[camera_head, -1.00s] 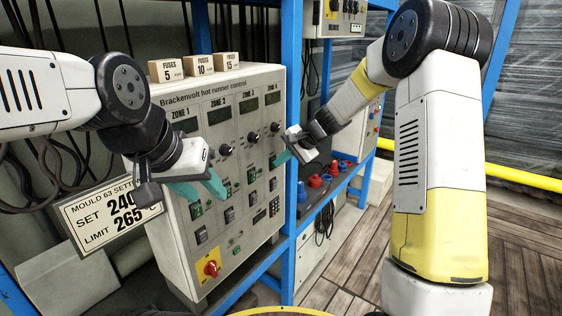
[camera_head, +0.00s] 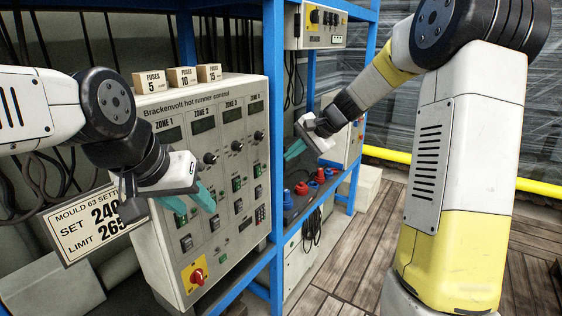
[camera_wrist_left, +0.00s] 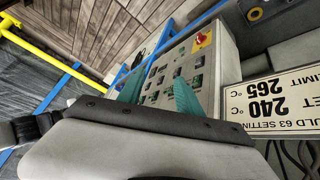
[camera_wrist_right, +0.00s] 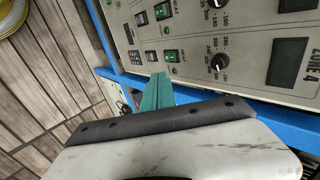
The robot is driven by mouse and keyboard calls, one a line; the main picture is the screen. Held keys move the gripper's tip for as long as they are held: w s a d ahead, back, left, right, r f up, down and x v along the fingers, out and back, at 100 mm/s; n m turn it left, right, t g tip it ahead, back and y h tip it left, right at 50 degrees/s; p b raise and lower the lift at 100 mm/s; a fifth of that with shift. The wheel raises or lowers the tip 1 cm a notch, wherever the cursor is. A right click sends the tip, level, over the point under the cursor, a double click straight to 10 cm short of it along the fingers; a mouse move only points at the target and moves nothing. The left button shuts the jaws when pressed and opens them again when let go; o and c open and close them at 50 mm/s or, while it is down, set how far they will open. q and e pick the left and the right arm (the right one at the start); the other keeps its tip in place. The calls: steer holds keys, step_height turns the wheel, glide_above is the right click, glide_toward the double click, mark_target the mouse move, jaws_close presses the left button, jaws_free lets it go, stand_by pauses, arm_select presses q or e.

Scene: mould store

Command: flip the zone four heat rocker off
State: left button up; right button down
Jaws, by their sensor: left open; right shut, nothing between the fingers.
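The zone 4 heat rocker (camera_head: 258,171) is a small green-faced switch below the zone 4 knob on the control box (camera_head: 160,245). It shows closer in the right wrist view (camera_wrist_right: 171,57), beside the HEAT label and the knob. My right gripper (camera_head: 293,150) is shut and empty, right of the box in the head view. Its teal fingertips (camera_wrist_right: 158,88) appear just below the rocker in the right wrist view; I cannot tell the gap in depth. My left gripper (camera_head: 192,202) is open and empty before the zone 1 and 2 columns, hiding part of them.
A blue rack post (camera_head: 275,130) stands at the box's right edge, near my right gripper. A red rotary switch (camera_head: 197,276) is at the box's lower left. A setting sign (camera_head: 85,227) hangs left. Fuse boxes (camera_head: 182,77) sit on top. Red and blue connectors (camera_head: 302,188) lie right.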

steer(key=shift+s+d+r, duration=0.15)
steer(key=shift+d+r, duration=0.1)
steer(key=shift+r, duration=0.05)
arm_select(q)
steer(key=shift+c, duration=0.2)
